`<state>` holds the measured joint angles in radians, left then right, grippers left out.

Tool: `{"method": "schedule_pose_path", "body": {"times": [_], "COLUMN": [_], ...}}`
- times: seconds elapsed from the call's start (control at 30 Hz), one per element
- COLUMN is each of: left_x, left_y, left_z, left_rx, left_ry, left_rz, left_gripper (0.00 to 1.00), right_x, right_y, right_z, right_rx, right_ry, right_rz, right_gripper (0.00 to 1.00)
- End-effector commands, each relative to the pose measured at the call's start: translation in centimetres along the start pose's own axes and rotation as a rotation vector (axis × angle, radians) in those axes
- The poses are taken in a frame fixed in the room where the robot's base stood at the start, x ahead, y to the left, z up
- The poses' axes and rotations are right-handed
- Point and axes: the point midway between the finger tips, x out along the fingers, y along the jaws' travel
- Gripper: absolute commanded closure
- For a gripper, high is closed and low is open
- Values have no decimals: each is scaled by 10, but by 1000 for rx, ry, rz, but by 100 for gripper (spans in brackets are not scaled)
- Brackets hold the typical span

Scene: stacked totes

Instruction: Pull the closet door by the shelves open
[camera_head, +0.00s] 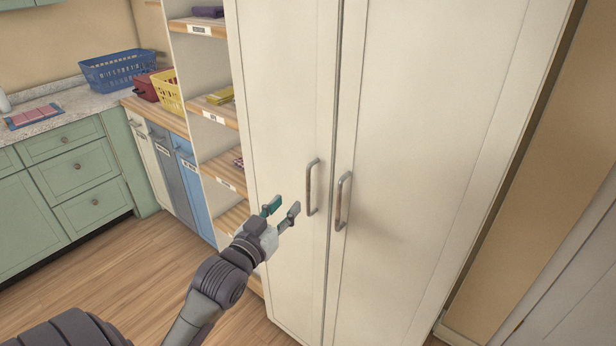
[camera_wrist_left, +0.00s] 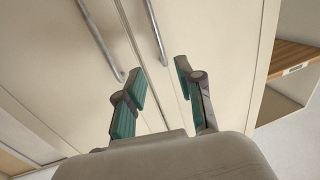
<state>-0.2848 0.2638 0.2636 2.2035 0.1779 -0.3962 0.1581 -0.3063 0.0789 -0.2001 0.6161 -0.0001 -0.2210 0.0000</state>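The cream closet has a left door (camera_head: 285,90), the one by the shelves, and a right door (camera_head: 430,150). Both look shut, with a narrow seam between them. The left door's upright metal handle (camera_head: 311,187) stands beside the right door's handle (camera_head: 341,201). My left gripper (camera_head: 284,209) is open and empty, in front of the left door, just left of its handle's lower part in the head view. In the wrist view, the left door's handle (camera_wrist_left: 154,30) ends near the gap between the open fingertips (camera_wrist_left: 161,78); I see no contact. My right gripper is out of view.
Open shelves (camera_head: 222,170) with wooden boards adjoin the closet's left side. Green drawers (camera_head: 80,170) stand further left. Wooden floor (camera_head: 110,270) before them is clear.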

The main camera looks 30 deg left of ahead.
Motion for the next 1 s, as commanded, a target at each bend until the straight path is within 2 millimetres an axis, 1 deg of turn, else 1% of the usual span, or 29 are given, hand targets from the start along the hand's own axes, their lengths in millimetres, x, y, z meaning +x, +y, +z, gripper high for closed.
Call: {"method": "schedule_pose_path", "body": {"times": [0.03, 0.17, 0.3, 0.4, 0.5, 0.6, 0.7, 0.97, 1.0], "left_x": [11, 40, 70, 88, 101, 110, 115, 116, 116], "left_y": [0, 0, 0, 0, 0, 0, 0, 0, 0], "left_z": [-4, -5, -4, -3, -2, -1, 0, 0, 0], "left_rx": [0, 1, 1, 2, 2, 2, 2, 2, 2], "left_ry": [3, 2, 1, 0, 0, 0, -1, 0, 0], "left_rz": [0, 0, -1, -1, 0, -1, 0, 0, 0], "left_gripper": [63, 63, 63, 63, 63, 63, 63, 63, 65], "right_x": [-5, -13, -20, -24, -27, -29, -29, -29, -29], "right_y": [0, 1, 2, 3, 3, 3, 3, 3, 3], "right_z": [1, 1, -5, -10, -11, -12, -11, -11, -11], "right_rx": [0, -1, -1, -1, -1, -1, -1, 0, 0], "right_ry": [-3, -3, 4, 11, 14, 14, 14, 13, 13], "right_rz": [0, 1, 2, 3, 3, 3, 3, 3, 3], "right_gripper": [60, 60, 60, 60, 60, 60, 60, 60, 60]}}
